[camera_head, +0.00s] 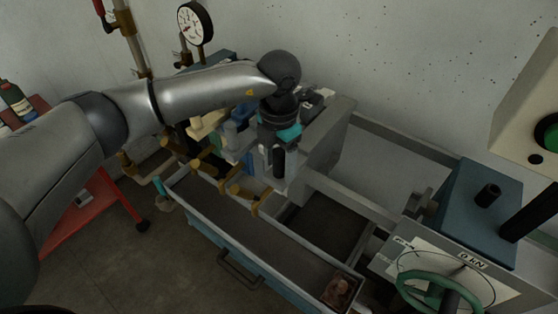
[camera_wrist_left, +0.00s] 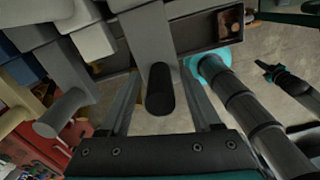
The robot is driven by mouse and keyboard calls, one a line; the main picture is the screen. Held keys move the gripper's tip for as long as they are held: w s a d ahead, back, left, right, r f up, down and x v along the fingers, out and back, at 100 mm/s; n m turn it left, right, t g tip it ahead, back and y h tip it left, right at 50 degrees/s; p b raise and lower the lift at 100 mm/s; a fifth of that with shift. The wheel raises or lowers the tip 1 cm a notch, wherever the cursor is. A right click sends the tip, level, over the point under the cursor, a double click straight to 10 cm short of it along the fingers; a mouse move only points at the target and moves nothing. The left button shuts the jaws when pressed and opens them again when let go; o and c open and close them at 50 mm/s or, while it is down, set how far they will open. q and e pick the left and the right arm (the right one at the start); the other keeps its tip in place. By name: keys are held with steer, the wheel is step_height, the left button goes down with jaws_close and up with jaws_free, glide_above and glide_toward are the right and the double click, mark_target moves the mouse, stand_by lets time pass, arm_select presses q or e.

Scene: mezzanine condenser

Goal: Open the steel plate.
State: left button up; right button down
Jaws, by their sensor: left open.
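A grey plate-like bar (camera_wrist_left: 155,38) with a black cylindrical handle (camera_wrist_left: 160,92) shows in the left wrist view; I take it to be the steel plate. The handle also shows in the head view (camera_head: 279,161), below my left wrist. My left gripper (camera_wrist_left: 161,75) is open, with one finger on each side of the handle. Gaps show between handle and fingers, so it is not gripped. In the head view my left gripper (camera_head: 276,158) points down at the row of plates, and its fingertips are hard to make out. My right gripper is not in view.
Other blocks stand in the row, one yellow (camera_head: 207,124) and one blue (camera_head: 236,133). Brass-coloured handles (camera_head: 205,168) jut out in front. A long blue tray (camera_head: 220,208) lies below. A press with a dial and green handwheel (camera_head: 440,291) stands at right, a red cart (camera_head: 95,205) at left.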

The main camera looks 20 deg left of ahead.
arm_select(q)
steer(key=shift+f, duration=0.2)
jaws_close()
stand_by(0.5)
stand_by(0.9)
